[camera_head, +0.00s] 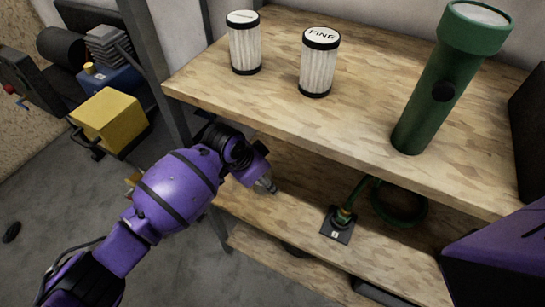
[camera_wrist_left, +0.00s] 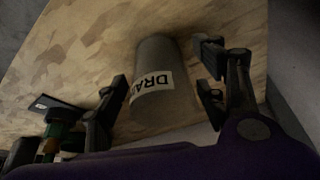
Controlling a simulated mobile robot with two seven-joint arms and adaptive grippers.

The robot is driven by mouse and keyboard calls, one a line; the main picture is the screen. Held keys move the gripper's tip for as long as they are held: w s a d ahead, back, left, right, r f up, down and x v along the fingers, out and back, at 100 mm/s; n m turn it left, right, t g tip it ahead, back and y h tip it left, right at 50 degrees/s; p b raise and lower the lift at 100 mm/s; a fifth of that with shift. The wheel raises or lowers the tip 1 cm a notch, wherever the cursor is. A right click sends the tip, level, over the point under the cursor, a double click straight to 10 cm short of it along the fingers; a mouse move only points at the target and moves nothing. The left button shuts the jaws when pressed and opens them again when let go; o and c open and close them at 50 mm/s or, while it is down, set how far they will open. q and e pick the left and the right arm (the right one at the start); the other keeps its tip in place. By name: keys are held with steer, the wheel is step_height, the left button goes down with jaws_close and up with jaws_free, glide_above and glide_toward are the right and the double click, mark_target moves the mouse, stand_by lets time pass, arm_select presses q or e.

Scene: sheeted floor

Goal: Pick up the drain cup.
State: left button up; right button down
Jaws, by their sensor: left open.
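The drain cup (camera_wrist_left: 160,75) is a grey cylinder with a white label showing "DRA" in the left wrist view. It is on the wooden lower shelf (camera_wrist_left: 75,65). My left gripper (camera_wrist_left: 165,80) is open, with dark fingers on either side of the cup; the picture does not show clear contact. In the head view my left gripper (camera_head: 264,182) reaches in under the upper shelf, and the cup cannot be told apart clearly there. My right arm shows only as a purple part at the right edge; its gripper is out of view.
The upper shelf (camera_head: 260,105) holds two white ribbed filters (camera_head: 244,45) (camera_head: 318,65) and a green cylinder (camera_head: 440,90). On the lower shelf, a green hose with a black square plate (camera_head: 338,226) lies right of my left gripper.

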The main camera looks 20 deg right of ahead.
arm_select(q)
steer(key=shift+c, duration=0.4)
steer(key=c, duration=1.2)
steer(key=shift+r, duration=0.15)
